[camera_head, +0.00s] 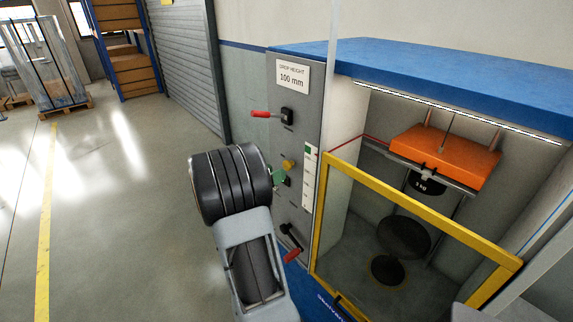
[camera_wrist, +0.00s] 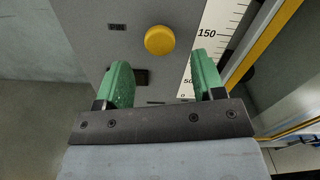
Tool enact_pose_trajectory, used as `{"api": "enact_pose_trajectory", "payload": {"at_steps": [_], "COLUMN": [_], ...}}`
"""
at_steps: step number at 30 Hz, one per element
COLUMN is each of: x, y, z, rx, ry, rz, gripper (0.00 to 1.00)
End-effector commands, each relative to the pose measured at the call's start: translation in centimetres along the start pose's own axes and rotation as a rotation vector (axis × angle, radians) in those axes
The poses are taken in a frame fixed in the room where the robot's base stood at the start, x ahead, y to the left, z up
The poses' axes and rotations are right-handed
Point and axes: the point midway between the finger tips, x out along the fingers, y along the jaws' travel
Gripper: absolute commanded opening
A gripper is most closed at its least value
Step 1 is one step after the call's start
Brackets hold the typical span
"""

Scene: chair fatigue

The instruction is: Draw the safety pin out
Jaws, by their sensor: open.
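The safety pin appears as a round yellow knob (camera_head: 289,164) on the grey front panel of the test machine. It also shows in the wrist view (camera_wrist: 160,40), just beyond my fingertips and roughly centred between them, with a small label to its left. My gripper (camera_wrist: 161,68) has two green fingers spread apart with nothing between them. In the head view, my gripper (camera_head: 279,176) is close to the panel at the knob, partly hidden by my wrist. The knob sits against the panel; its shaft is hidden. I cannot tell whether a finger touches the panel.
A red-handled lever (camera_head: 265,114) sticks out above the knob, and a red-handled crank (camera_head: 292,250) is below. A white scale (camera_head: 309,178) runs beside the knob. A yellow-framed guard (camera_head: 420,209) stands right, before an orange block (camera_head: 445,152). The floor left is clear.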

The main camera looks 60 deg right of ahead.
Motion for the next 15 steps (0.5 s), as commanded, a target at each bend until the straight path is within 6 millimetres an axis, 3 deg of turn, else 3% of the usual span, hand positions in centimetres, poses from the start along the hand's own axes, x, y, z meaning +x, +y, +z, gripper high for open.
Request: {"api": "enact_pose_trajectory", "payload": {"at_steps": [6, 15], "x": [3.5, 5.5], "y": [-0.1, 0.0], "z": [0.1, 0.0], "rx": [0.0, 0.001], "ry": [0.001, 0.0], "rz": [-0.003, 0.0], "gripper": [0.63, 0.63]}}
